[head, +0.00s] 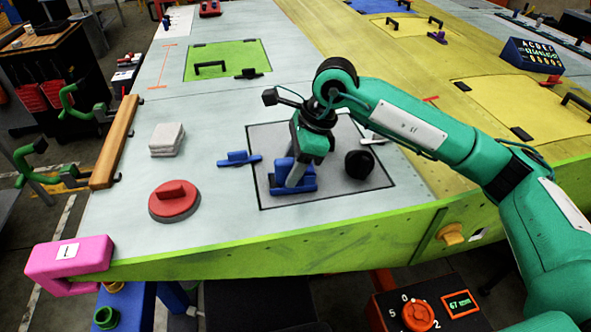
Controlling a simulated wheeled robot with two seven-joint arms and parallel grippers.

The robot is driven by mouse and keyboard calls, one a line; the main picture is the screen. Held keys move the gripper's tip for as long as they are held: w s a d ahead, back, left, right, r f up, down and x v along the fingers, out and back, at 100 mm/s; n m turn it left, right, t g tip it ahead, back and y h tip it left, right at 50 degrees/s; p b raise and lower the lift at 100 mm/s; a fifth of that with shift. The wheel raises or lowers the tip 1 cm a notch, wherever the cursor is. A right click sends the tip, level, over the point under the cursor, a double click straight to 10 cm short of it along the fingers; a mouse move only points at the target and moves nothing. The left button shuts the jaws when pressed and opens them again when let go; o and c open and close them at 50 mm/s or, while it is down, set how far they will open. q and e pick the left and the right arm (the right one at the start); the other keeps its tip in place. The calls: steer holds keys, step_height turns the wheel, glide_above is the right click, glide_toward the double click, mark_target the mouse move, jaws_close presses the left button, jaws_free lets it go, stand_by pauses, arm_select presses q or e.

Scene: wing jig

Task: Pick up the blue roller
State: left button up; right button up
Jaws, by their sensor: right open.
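The blue roller (306,185) sits on the dark-outlined grey panel of the wing surface, near its front left part. My right gripper (295,176) points down right at the roller, with its fingers open at the roller's upper part. The fingers hide part of the roller, and I cannot tell whether they touch it. My left gripper is not in view.
A smaller blue piece (239,158) lies left of the roller, and a black round knob (359,165) stands to its right. A red round pad (174,201), a white cloth stack (167,139) and a pink clamp (68,262) are further left. The green front edge (300,249) is near.

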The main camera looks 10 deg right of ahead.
mark_target(290, 160)
steer(key=shift+a+f, duration=0.25)
steer(key=shift+f, duration=0.3)
jaws_close()
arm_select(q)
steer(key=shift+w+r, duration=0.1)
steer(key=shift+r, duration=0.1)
arm_select(e)
steer(key=shift+r, duration=0.1)
